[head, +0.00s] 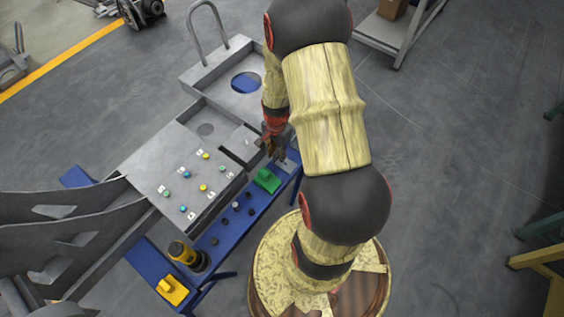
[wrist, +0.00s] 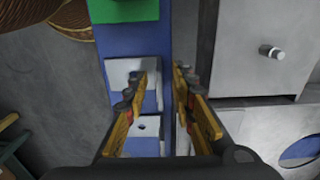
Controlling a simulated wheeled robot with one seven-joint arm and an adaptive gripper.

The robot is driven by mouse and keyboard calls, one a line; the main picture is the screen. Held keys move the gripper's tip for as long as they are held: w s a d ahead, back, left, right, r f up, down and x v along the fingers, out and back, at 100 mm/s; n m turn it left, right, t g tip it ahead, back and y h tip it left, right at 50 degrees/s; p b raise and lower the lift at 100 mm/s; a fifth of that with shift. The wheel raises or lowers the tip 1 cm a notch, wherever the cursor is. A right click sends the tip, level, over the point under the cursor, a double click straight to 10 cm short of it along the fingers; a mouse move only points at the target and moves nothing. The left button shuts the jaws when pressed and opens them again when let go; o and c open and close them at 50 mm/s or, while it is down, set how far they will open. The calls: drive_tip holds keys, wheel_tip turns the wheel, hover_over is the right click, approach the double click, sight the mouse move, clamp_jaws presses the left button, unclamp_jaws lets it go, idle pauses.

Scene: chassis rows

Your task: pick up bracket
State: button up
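A grey metal bracket (wrist: 118,72) with flat plate faces and a small hole lies on the blue bench strip, below the green block in the wrist view. A part of its grey surface also shows beside my gripper in the head view (head: 291,155). My gripper (wrist: 160,76) is open, with nothing between its fingers that I can see it holding. Its left finger overlaps the bracket in the wrist view and its right finger is over the strip's right edge. I cannot tell whether either finger touches the bracket. The fingers hide part of it.
A green block (head: 267,180) sits close by on the blue bench (head: 222,229). Small dark pieces, a yellow-black tool (head: 186,255) and a yellow block (head: 172,290) are farther along. A grey chassis tray (head: 229,85) with raised walls borders the bench.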

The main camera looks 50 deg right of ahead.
drive_tip(key=c, duration=0.3)
clamp_jaws()
idle(0.4)
